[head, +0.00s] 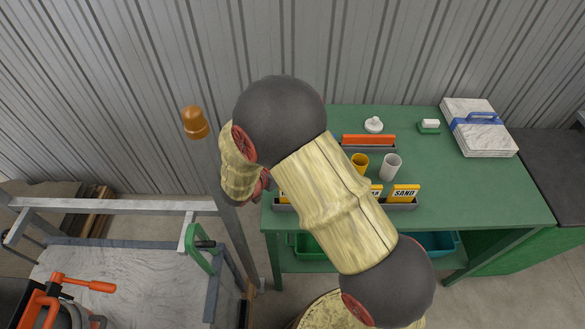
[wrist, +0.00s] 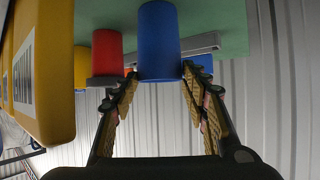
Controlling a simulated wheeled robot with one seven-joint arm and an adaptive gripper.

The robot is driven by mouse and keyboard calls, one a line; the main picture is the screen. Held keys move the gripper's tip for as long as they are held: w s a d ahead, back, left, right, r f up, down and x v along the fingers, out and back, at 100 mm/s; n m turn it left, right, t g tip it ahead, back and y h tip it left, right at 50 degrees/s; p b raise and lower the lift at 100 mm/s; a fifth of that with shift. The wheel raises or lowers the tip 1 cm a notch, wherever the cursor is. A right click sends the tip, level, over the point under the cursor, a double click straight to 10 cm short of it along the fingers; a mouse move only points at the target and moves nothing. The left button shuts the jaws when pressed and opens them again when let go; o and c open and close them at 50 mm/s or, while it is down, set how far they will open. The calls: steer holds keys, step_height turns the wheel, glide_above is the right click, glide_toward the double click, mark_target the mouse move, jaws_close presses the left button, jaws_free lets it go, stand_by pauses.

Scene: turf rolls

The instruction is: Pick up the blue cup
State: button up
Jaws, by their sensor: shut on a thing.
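The blue cup (wrist: 158,40) is at the top middle of the wrist view, with its end between the fingertips of my gripper (wrist: 160,75). The gripper is shut on it, one finger on each side. The green tabletop shows just beyond the cup; I cannot tell if the cup still touches it. In the head view my arm hides both the gripper and the blue cup.
A red cup (wrist: 107,52) stands close left of the blue cup, and a big yellow box (wrist: 40,75) further left. On the green table (head: 490,190) are a yellow cup (head: 360,163), a white cup (head: 391,167) and SAND boxes (head: 404,193). A beacon (head: 195,121) stands left.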

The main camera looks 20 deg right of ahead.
steer(key=c, duration=1)
step_height(320, 180, up, 28)
steer(key=p, duration=0.8)
